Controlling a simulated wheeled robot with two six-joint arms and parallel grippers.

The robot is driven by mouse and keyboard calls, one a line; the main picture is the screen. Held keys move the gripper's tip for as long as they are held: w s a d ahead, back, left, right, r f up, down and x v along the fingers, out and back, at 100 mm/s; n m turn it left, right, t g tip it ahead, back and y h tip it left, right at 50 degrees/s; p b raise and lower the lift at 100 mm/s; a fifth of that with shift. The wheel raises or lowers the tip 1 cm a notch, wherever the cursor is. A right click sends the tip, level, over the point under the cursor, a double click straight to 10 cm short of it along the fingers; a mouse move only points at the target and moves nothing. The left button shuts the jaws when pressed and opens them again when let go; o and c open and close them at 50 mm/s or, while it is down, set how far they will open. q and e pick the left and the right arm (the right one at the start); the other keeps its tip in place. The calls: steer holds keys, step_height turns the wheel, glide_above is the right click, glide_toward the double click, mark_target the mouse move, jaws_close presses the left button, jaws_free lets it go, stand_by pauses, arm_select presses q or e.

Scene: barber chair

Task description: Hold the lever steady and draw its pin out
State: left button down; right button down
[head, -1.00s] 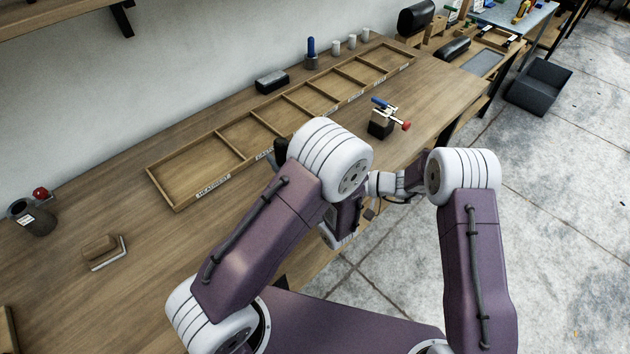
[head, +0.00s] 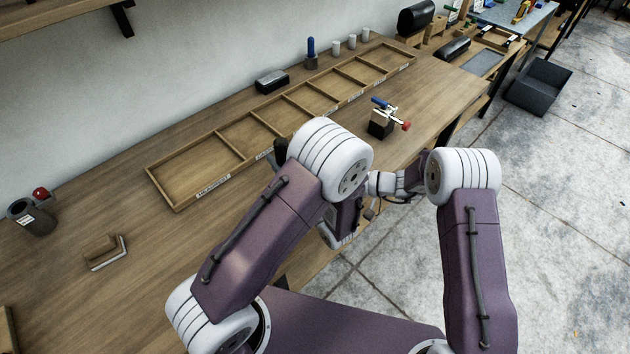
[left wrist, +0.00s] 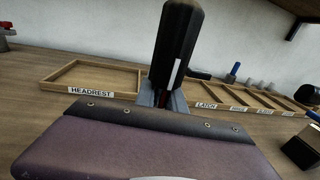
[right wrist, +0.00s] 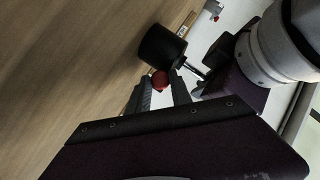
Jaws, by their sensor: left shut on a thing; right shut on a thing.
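The lever is a black handle (left wrist: 180,42) with a white stripe, standing upright in the left wrist view. My left gripper (left wrist: 165,98) is shut on its lower part. In the right wrist view a black cylinder (right wrist: 162,46), which looks like the lever's grip, lies just beyond my right gripper (right wrist: 160,90). My right gripper is shut on a red ball knob (right wrist: 160,81), which appears to be the pin's head. The pin's shaft is hidden. In the head view a dark end of the lever (head: 281,150) shows beside my left arm, which hides both grippers.
A wooden tray with labelled compartments (head: 180,207) lies along the bench (head: 110,310). A toggle clamp on a dark block (head: 381,124) stands at right. The bench's front left is mostly bare.

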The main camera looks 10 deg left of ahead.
stand_by(0.3)
steer(key=d, duration=0.1)
steer(key=s+d, duration=0.1)
steer(key=d, duration=0.1)
steer(key=shift+s, duration=0.3)
steer(key=c, duration=1.1)
jaws_free()
steer(key=shift+c, duration=0.2)
steer(key=v, duration=1.2)
arm_select(q)
steer(key=c, duration=1.3)
jaws_free()
